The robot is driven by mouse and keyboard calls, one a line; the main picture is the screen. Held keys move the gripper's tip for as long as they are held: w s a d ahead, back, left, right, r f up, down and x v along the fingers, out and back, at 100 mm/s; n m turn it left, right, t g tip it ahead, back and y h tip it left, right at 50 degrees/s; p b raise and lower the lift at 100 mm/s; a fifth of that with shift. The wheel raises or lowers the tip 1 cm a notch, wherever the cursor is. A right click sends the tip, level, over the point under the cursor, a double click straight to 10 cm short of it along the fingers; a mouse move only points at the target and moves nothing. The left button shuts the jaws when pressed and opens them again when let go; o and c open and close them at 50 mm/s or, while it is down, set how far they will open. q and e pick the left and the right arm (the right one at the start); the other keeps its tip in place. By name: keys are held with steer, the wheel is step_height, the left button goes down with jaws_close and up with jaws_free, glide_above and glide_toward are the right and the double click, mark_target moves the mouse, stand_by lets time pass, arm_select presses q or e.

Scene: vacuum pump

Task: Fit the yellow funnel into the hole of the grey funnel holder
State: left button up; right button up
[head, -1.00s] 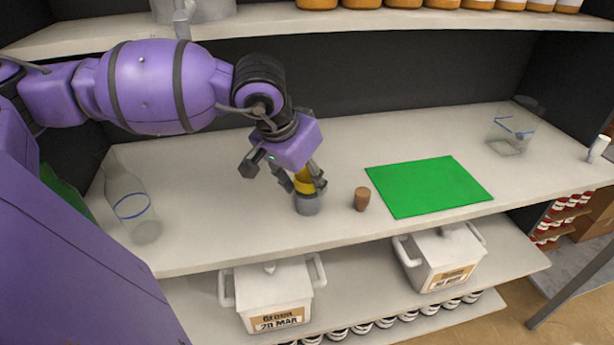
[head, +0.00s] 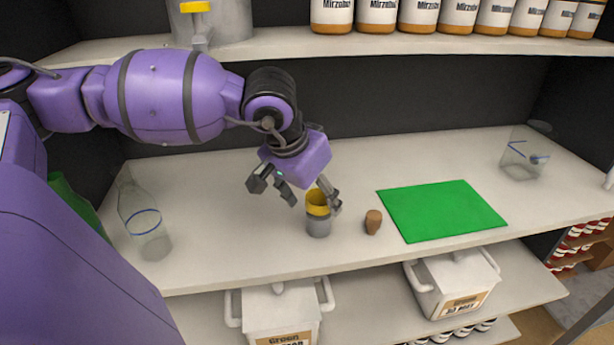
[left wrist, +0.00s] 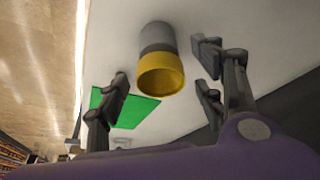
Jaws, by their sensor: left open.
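The yellow funnel (head: 317,198) sits upright at the top of the grey funnel holder (head: 318,228) on the middle shelf. The funnel's yellow rim (left wrist: 160,76) also shows in the left wrist view, with the grey holder (left wrist: 157,38) directly beyond it. How deep the funnel sits in the hole is hidden. My left gripper (head: 308,200) is open and empty, with its fingers spread at either side of the funnel's rim. In the left wrist view its fingers (left wrist: 163,84) stand apart from the funnel, with gaps on both sides. My right gripper is not in view.
A small brown cork (head: 373,222) stands right of the holder, then a green mat (head: 440,211). A clear flask (head: 144,222) stands at left and a clear beaker (head: 524,152) at far right. Jars (head: 418,13) line the upper shelf; lidded pots (head: 452,282) stand below.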

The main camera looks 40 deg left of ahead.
arm_select(q)
steer(key=v, duration=0.3)
steer(key=shift+s+a+f, duration=0.1)
steer(key=shift+a, duration=0.1)
steer(key=v, duration=0.7)
steer(key=shift+d+r, duration=0.25)
steer(key=shift+r, duration=0.05)
stand_by(0.4)
